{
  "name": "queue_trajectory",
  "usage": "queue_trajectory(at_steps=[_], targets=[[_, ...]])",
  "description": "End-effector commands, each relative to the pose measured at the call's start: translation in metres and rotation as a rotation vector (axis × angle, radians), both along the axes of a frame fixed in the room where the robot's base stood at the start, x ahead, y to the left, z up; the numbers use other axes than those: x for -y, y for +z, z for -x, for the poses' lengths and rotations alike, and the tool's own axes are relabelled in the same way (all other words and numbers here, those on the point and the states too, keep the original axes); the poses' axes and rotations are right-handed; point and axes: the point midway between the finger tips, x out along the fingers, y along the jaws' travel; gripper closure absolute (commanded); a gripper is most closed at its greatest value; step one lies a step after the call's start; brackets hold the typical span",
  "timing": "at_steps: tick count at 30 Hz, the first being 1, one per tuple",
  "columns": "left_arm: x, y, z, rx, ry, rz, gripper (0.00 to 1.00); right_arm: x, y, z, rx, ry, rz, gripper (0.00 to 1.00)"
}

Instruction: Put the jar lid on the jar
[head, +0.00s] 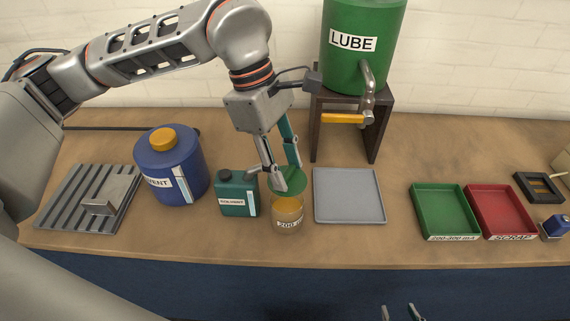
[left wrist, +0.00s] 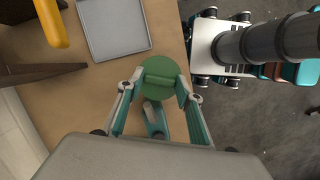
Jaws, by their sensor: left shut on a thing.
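The jar (head: 287,217) is a short clear vessel with amber contents and a white label reading 200-something. It stands upright near the table's front edge. The green round jar lid (head: 293,182) is at its mouth level or just above, toward the back; I cannot tell whether they touch. My left gripper (head: 288,178) is shut on the lid's raised grip. In the left wrist view the lid (left wrist: 158,68) is between the fingertips (left wrist: 158,88) and the jar is hidden. My right gripper (head: 400,312) shows only its separated fingertips at the bottom edge, open and empty.
A teal bottle (head: 237,194) stands close left of the jar, with a blue SOLVENT drum (head: 178,185) beyond. A bare grey tray (head: 348,196) lies right. The LUBE tank (head: 350,70) stands behind on a stand. Green (head: 445,210) and red (head: 500,209) trays are farther right.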

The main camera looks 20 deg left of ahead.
Motion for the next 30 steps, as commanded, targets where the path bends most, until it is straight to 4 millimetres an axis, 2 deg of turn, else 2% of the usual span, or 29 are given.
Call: queue_trajectory(at_steps=[18, 30], targets=[[0.000, -0.044, 0.000, -0.001, 0.001, 0.000, 0.76, 0.000, -0.041, 0.006, -0.016, 0.000, 0.000, 0.60], [0.000, -0.046, 0.000, 0.001, 0.001, 0.000, 0.76, 0.001, -0.044, 0.007, -0.020, -0.001, 0.001, 0.60]])
